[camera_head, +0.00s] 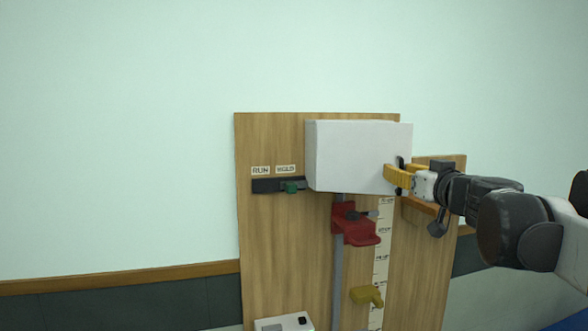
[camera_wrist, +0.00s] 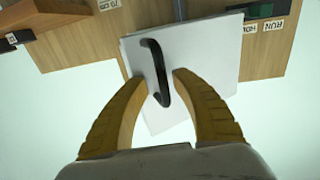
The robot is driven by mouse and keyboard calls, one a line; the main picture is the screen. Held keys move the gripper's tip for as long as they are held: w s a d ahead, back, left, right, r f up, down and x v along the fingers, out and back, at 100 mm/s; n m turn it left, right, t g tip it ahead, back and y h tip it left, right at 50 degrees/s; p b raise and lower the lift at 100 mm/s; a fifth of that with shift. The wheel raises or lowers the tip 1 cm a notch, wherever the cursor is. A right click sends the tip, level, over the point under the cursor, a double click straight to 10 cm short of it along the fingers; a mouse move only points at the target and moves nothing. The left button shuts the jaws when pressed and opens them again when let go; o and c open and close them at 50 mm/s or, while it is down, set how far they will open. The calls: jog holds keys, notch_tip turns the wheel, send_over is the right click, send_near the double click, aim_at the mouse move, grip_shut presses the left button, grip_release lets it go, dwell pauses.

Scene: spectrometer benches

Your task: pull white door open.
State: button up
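The white door (camera_head: 350,157) is the flat front of a white box on the upper part of the wooden board. No open gap shows at its edges. In the wrist view the white door (camera_wrist: 200,80) carries a black bar handle (camera_wrist: 155,65). In the wrist view my gripper (camera_wrist: 159,78) is open, with one finger on each side of the handle. I see space between the handle and the fingers; depth contact is unclear.
Below the door are a red clamp (camera_head: 355,226) on a grey rail and a yellow knob (camera_head: 367,295) by a labelled scale. A green slider (camera_head: 290,187) sits left of the door. A wooden shelf (camera_head: 440,165) stands behind my wrist. The space left of the board is free.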

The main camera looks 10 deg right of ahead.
jog(key=shift+w, duration=0.1)
jog(key=s, duration=1.2)
jog(key=w+n+y, duration=0.1)
jog(key=w, duration=0.3)
jog(key=w+y+b, duration=0.1)
jog(key=w, duration=0.2)
jog(key=w+n+y+b, duration=0.1)
jog(key=w+y, duration=0.1)
jog(key=w, duration=0.2)
jog(key=shift+w+r+n+g, duration=0.2)
jog(key=shift+w+n+g, duration=0.1)
jog(key=shift+w, duration=0.05)
jog(key=shift+d, duration=0.1)
